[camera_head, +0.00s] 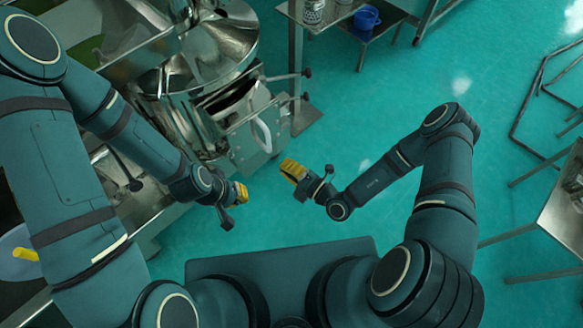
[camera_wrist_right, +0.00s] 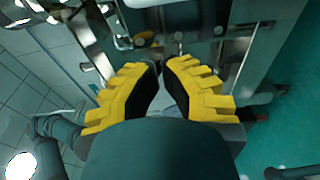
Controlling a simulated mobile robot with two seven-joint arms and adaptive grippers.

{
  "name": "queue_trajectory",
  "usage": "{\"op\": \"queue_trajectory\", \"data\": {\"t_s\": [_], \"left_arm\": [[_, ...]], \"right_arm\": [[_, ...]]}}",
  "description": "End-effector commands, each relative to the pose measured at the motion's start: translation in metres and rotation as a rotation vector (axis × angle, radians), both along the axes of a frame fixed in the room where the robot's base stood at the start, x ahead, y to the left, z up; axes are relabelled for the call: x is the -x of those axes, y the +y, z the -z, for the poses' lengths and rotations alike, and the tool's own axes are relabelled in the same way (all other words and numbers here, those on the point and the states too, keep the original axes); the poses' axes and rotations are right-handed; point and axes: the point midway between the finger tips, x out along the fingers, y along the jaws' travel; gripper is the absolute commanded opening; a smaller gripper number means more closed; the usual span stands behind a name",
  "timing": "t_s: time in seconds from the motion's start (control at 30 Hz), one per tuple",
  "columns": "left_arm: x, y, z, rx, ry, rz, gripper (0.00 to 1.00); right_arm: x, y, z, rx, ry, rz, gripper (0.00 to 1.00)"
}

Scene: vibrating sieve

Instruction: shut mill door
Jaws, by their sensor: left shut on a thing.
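The mill (camera_head: 213,47) is a shiny metal machine at the upper left of the head view. Its front has an opening with a tilted metal flap beside it, and a pale curved handle-like part (camera_head: 262,134). I cannot tell for sure which part is the door. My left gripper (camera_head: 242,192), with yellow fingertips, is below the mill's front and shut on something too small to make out. My right gripper (camera_head: 291,169) is to its right, over the floor, apart from the machine. In the right wrist view its yellow fingers (camera_wrist_right: 160,66) come together with nothing visible between them.
Knobs on rods (camera_head: 306,73) stick out from the machine's right side. Another metal table (camera_head: 565,210) is at the right edge. The green floor (camera_head: 400,100) between them is clear.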

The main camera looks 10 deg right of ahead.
Motion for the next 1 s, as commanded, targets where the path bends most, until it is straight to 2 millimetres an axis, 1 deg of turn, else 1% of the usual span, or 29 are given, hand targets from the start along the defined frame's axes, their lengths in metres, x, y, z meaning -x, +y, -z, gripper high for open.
{"op": "queue_trajectory", "data": {"t_s": [0.03,0.3,0.43,0.6,0.73,1.0], "left_arm": [[0.0,0.0,0.003,0.0,-0.001,0.0,0.0],[-0.002,0.0,0.012,-0.001,-0.005,-0.003,0.0],[-0.003,0.0,0.017,-0.001,-0.007,-0.004,0.0],[-0.004,0.0,0.02,-0.001,-0.009,-0.004,0.0],[-0.005,0.0,0.02,-0.002,-0.01,-0.005,0.0],[-0.005,0.0,0.02,-0.002,-0.01,-0.005,0.0]], "right_arm": [[-0.007,0.009,0.001,-0.001,-0.004,-0.004,0.0],[-0.045,0.045,0.001,0.001,-0.004,-0.004,0.0],[-0.065,0.043,0.001,0.004,-0.006,-0.002,0.0],[-0.079,0.042,0.001,0.001,-0.003,-0.002,0.0],[-0.083,0.042,0.0,0.001,-0.002,-0.003,0.0],[-0.083,0.042,0.0,0.001,-0.001,-0.003,0.0]]}}
